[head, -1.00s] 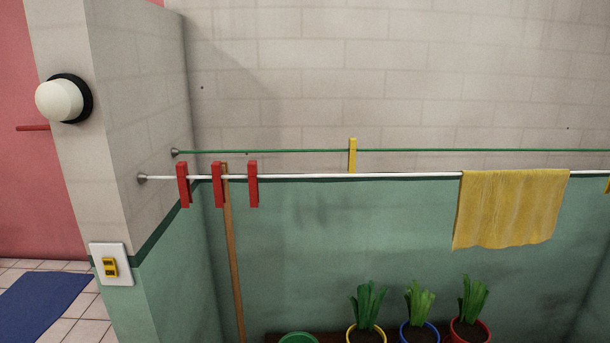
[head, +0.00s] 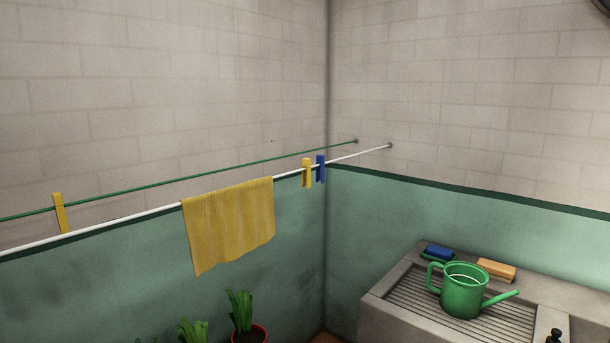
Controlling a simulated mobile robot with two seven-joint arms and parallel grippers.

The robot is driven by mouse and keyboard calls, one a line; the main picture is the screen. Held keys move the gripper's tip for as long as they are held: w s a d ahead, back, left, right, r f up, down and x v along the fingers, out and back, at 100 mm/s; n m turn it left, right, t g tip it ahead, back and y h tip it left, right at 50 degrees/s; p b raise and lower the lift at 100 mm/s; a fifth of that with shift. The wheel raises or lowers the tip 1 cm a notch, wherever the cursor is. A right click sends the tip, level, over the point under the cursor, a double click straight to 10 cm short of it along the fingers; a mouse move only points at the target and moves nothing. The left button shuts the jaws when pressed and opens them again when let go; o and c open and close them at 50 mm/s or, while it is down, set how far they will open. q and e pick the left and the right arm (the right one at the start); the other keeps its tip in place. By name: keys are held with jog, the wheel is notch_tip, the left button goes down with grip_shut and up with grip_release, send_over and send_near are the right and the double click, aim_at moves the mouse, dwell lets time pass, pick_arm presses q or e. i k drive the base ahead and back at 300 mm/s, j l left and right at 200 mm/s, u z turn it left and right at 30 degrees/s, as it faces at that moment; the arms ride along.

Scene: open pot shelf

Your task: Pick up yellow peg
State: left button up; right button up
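One yellow peg (head: 61,213) is clipped upright on the green line (head: 150,187) at the left of the head view. A second yellow peg (head: 307,173) hangs on the white line (head: 100,228) near the corner, close beside a blue peg (head: 320,168). Neither of my grippers shows in the head view.
A yellow cloth (head: 230,222) hangs over the white line between the two yellow pegs. A stone sink (head: 385,305) at the right bears a green watering can (head: 463,292), a blue sponge (head: 439,251) and an orange block (head: 496,268). Potted plants (head: 240,312) stand below the lines.

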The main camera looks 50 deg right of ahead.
aim_at(306, 162)
jog(key=z, duration=1.45)
jog(key=i+l+u, duration=0.1)
jog(key=u, duration=0.35)
jog(key=l+u, duration=0.15)
jog(key=u, duration=0.3)
jog(key=i+l+u, duration=0.2)
jog(key=l, duration=0.25)
jog(key=l+u, duration=0.25)
jog(key=l, duration=0.15)
